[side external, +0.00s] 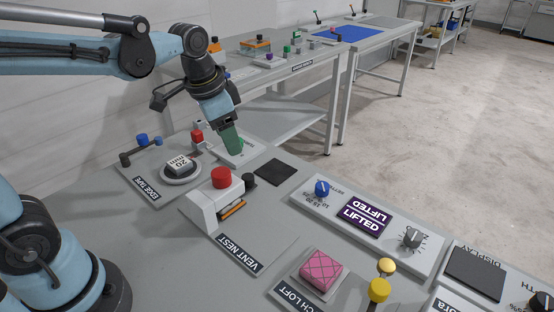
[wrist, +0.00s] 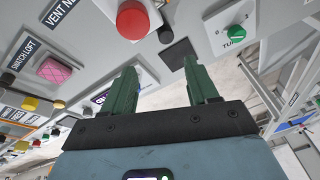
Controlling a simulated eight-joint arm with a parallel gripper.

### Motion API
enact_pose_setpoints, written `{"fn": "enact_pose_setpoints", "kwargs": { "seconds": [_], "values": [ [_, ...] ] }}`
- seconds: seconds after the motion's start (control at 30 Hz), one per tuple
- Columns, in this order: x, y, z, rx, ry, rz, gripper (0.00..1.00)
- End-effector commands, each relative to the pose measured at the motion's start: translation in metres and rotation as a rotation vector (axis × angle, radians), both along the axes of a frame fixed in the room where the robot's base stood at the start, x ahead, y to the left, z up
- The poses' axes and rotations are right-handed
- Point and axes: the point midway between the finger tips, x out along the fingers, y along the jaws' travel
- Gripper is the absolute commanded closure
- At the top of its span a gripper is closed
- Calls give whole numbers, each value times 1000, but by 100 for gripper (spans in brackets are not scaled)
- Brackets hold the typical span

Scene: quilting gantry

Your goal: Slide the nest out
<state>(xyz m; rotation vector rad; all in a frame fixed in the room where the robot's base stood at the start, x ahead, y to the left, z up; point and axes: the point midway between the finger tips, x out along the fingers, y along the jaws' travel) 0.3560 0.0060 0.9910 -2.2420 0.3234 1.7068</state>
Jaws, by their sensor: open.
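The white vent nest housing (side external: 205,205) stands on its plate in the side view, with a red button (side external: 221,177) on top. What looks like the nest, a dark piece with an orange edge (side external: 232,209), shows in the opening low on its right side. A black knob (side external: 249,180) is at the housing's back right. My gripper (side external: 236,152) is behind the housing, tilted down beside a white plate with a green knob (wrist: 236,35). In the wrist view its green fingers are apart and nothing is between them. The red button also shows there (wrist: 132,18); the nest itself I cannot make out.
A black square pad (side external: 276,172) lies right of the housing. The edge tape unit (side external: 180,170) is at the left. A pink quilted block (side external: 321,269) and yellow knobs (side external: 379,289) are in front. A panel with a purple display (side external: 364,216) stands at the right.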

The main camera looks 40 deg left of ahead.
Motion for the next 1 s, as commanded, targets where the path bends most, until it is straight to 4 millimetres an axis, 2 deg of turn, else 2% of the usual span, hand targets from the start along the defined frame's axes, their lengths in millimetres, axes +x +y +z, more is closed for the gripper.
{"fn": "enact_pose_setpoints", "kwargs": {
  "seconds": [0.03, 0.2, 0.4, 0.67, 1.0],
  "values": [
    [11, 1, -1, 9, 36, -36, 41],
    [36, 4, -10, 31, 158, -166, 41],
    [53, 6, -20, 35, 248, -266, 41],
    [57, 7, -32, 35, 271, -293, 41],
    [57, 7, -84, 35, 269, -292, 41]
  ]
}}
